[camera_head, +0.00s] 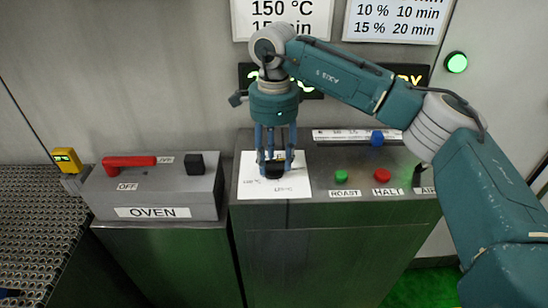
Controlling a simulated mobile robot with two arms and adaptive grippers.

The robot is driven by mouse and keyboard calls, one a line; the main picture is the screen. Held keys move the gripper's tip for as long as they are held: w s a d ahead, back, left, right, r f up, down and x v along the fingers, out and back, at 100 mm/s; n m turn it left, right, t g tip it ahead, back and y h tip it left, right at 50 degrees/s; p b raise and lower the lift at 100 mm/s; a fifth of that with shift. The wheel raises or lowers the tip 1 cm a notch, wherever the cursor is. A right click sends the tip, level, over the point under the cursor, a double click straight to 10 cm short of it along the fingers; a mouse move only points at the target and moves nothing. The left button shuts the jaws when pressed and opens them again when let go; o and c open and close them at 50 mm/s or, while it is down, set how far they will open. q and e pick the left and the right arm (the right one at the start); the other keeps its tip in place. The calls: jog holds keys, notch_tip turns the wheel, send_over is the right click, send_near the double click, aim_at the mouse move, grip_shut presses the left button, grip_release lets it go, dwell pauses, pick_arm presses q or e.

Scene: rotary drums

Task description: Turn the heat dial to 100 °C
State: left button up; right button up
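The heat dial (275,171) is a small black knob on a white card (302,185) on top of the right-hand metal cabinet. The card has small temperature labels, too small to read surely. My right gripper (275,163) points straight down over the dial, with its blue fingers on either side of the knob. The fingers stand apart with the knob between their tips; I cannot tell whether they touch it. The fingers partly hide the dial, and its pointer direction does not show clearly. My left gripper is not seen.
Right of the card are a green ROAST button (341,176), a red HALT button (382,176) and a blue slider (377,138). The OVEN box (150,212) with a red lever (130,161) stands left. My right arm partly covers a display behind.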

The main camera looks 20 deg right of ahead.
aim_at(274, 162)
notch_tip(274, 162, up, 12)
dwell(0.6)
dwell(0.4)
